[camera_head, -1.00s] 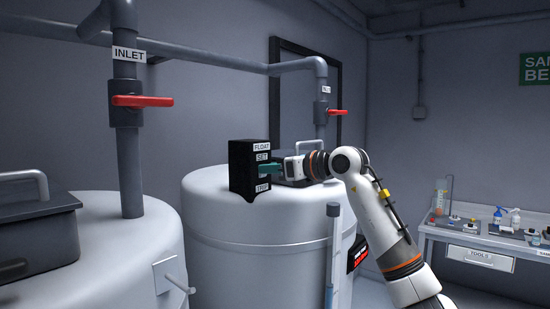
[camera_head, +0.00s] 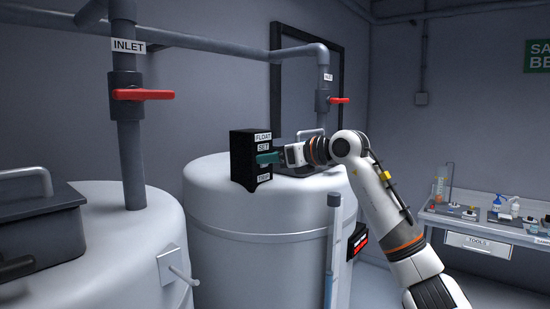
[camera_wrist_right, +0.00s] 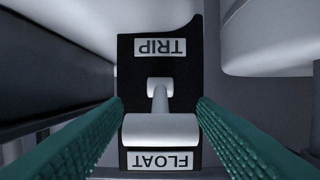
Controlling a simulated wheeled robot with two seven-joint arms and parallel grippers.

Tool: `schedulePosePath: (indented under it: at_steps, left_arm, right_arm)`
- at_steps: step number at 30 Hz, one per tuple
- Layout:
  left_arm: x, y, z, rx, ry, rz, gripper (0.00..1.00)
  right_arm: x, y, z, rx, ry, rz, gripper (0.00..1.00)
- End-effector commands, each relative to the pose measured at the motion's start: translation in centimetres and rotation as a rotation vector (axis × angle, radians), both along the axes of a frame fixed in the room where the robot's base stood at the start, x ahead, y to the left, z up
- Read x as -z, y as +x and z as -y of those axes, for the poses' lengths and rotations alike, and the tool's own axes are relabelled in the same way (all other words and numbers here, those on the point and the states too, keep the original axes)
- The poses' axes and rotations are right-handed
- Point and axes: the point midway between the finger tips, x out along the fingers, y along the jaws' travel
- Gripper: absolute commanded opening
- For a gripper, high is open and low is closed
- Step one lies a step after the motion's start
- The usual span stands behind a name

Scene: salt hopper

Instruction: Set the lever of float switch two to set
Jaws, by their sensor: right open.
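The float switch is a black box (camera_head: 243,160) on top of the rear white tank, with FLOAT, SET and TRIP labels down its face. No number shows on it. In the right wrist view its face (camera_wrist_right: 127,75) appears upside down. A pale lever (camera_wrist_right: 160,128) with a wide crossbar points toward the FLOAT end, and its crossbar covers where SET would be. My right gripper (camera_head: 266,158) is at the box's front, level with just below the SET label. Its green fingers (camera_wrist_right: 160,118) are open, one on each side of the lever, with gaps visible. My left gripper is not in view.
Red-handled valves (camera_head: 143,95) sit on the inlet pipes. A dark hatch (camera_head: 40,225) with a handle is on the near tank (camera_head: 130,270). Another dark hatch is behind my right gripper. A bench (camera_head: 480,232) with bottles stands at the right.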

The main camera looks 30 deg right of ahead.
Motion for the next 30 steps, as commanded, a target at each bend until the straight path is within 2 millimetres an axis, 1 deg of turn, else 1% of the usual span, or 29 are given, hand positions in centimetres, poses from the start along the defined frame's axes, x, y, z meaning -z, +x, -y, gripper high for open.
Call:
schedulePosePath:
  at_steps: [2,5,12,15,18,23,30]
  left_arm:
    - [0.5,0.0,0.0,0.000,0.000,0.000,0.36]
    - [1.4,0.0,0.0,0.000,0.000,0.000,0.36]
    - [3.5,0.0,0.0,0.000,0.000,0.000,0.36]
    - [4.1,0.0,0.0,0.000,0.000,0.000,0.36]
    - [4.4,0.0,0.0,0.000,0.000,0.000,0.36]
    - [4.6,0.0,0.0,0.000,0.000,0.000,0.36]
    - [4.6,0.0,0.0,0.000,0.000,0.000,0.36]
  right_arm:
    - [0.0,-0.6,0.3,0.003,-0.001,0.003,0.53]
    - [-0.2,-2.0,0.7,0.002,-0.003,0.004,0.53]
    - [-1.3,-6.9,2.3,0.004,-0.002,0.005,0.53]
    - [-1.7,-8.7,2.7,0.003,-0.002,0.005,0.53]
    - [-2.1,-9.9,3.1,0.003,-0.001,0.003,0.53]
    - [-2.5,-11.0,3.4,0.000,0.001,0.002,0.53]
    - [-2.6,-11.1,3.4,0.000,0.001,0.002,0.53]
